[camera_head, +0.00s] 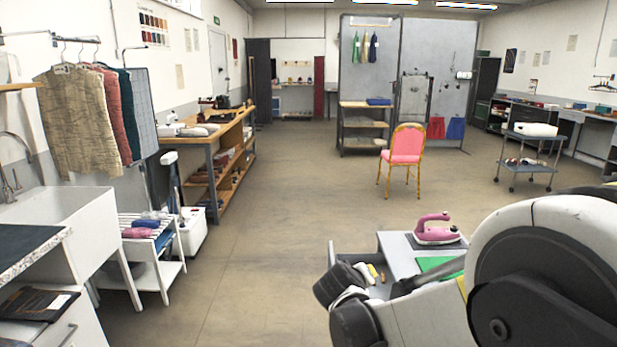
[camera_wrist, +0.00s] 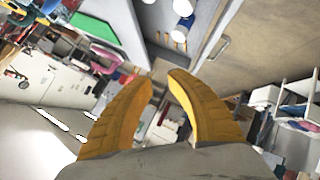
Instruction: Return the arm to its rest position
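My arm fills the lower right of the head view, white and black, folded in front of a low grey cart (camera_head: 397,258). My gripper is not clearly visible in the head view. In the wrist view, my gripper (camera_wrist: 161,77) shows two yellow ridged fingers. Their tips are a small gap apart, with nothing held between them. The wrist camera sees the room strongly tilted.
A pink iron (camera_head: 436,230) stands on the cart, beside a green sheet (camera_head: 434,264) and an open drawer. A white sink (camera_head: 62,222) and slatted rack (camera_head: 150,262) stand at left. A pink chair (camera_head: 405,146) is farther back. The middle floor is clear.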

